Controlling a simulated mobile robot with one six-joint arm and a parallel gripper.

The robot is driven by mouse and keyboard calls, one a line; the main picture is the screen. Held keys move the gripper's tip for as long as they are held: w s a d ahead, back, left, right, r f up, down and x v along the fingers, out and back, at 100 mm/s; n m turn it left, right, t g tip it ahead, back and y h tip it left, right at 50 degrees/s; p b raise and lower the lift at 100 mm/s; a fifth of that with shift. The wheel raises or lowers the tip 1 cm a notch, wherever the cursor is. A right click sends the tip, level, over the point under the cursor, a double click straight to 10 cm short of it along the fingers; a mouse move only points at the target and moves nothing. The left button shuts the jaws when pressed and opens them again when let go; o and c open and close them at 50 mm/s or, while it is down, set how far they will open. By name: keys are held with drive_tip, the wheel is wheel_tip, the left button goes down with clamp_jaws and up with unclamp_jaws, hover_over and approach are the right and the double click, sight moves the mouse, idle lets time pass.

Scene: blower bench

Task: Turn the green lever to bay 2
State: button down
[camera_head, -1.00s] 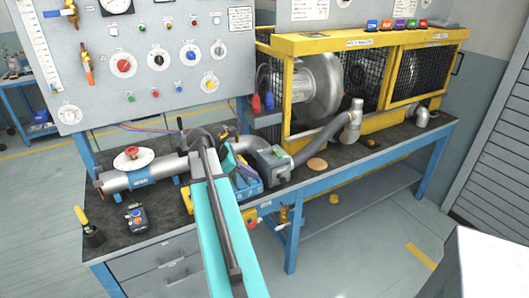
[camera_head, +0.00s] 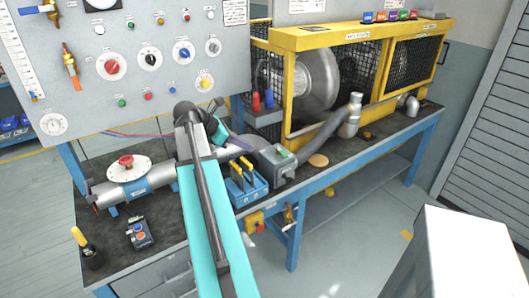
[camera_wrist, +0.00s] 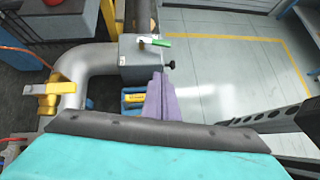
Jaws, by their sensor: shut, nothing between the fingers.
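The green lever (camera_wrist: 162,43) is a small green handle on top of a grey box (camera_wrist: 140,62) in the wrist view. In the head view the green part (camera_head: 284,153) shows small on the grey box (camera_head: 268,164), where a grey hose joins. My gripper (camera_wrist: 160,78) has purple fingers that are shut and empty, just in front of the box in the wrist view and apart from the lever. The bay marks are too small to read.
A blue holder (camera_head: 250,194) with yellow-handled tools stands below my gripper. A yellow valve handle (camera_wrist: 46,88) sits on the pipe elbow (camera_wrist: 85,66). A yellow-framed blower cage (camera_head: 285,45) stands behind. Bench surface to the right of the hose is mostly clear.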

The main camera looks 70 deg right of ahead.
sight(283, 154)
drive_tip(key=shift+w, duration=0.1)
idle(0.3)
drive_tip(key=shift+x, duration=0.85)
drive_tip(key=shift+s+d+r+p+x, duration=0.3)
drive_tip(key=shift+p+x, duration=0.25)
drive_tip(key=shift+x, duration=1.35)
drive_tip(key=shift+s+d+r+p+x, duration=0.15)
drive_tip(key=shift+r+p+x, duration=0.3)
drive_tip(key=shift+x, duration=1.45)
drive_tip(key=shift+s+d+r+p+x, duration=0.1)
drive_tip(key=shift+s+r+p+x, duration=0.35)
drive_tip(key=shift+x, duration=1.45)
